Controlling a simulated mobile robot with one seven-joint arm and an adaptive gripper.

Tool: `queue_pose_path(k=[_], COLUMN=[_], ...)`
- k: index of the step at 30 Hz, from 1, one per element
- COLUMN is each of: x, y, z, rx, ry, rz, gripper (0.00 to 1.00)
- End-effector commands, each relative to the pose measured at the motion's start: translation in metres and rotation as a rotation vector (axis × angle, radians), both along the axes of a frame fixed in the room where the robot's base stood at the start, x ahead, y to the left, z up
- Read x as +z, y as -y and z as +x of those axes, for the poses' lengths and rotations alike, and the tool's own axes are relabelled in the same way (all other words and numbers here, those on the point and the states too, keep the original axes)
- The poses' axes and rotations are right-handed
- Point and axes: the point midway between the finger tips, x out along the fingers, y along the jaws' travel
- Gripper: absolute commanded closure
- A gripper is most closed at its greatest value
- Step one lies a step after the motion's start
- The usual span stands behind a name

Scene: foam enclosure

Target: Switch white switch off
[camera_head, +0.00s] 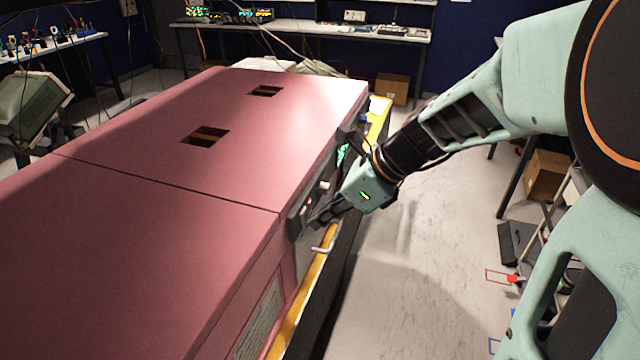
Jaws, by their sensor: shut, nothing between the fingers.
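My gripper (318,219) is shut and empty. It reaches in from the right, its tips at the grey panel (303,252) on the side of the pink foam enclosure (170,185). Whether the tips touch the panel I cannot tell. A small white lever-like part (322,249) sticks out from the panel just below the gripper. A small pale part (325,184) shows above the gripper. Which of these is the white switch, and its position, I cannot tell. The gripper and the panel's steep angle hide part of the panel face.
A yellow edge (283,338) and a dark rail run along the enclosure's base. A dark bracket-like part (297,222) stands out beside the gripper. The floor (425,260) to the right is mostly clear. A ladder-like frame stands at the far right.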

Motion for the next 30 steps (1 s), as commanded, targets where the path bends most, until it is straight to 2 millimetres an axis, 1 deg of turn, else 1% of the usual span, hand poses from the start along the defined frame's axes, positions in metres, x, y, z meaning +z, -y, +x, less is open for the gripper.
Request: queue_pose_path(k=[7,8,9,16,25,30], x=[-0.011,-0.004,-0.003,0.0,0.014,0.015], y=[-0.004,-0.005,-0.005,-0.005,-0.006,-0.006], z=[0.002,0.002,0.001,0.002,0.002,0.001], rx=[-0.002,0.0,0.001,0.001,0.002,0.003], ry=[0.027,0.028,0.026,0.026,0.027,0.026], rz=[0.08,0.076,0.075,0.076,0.076,0.077], gripper=[1.0,1.0,1.0,1.0,1.0,1.0])
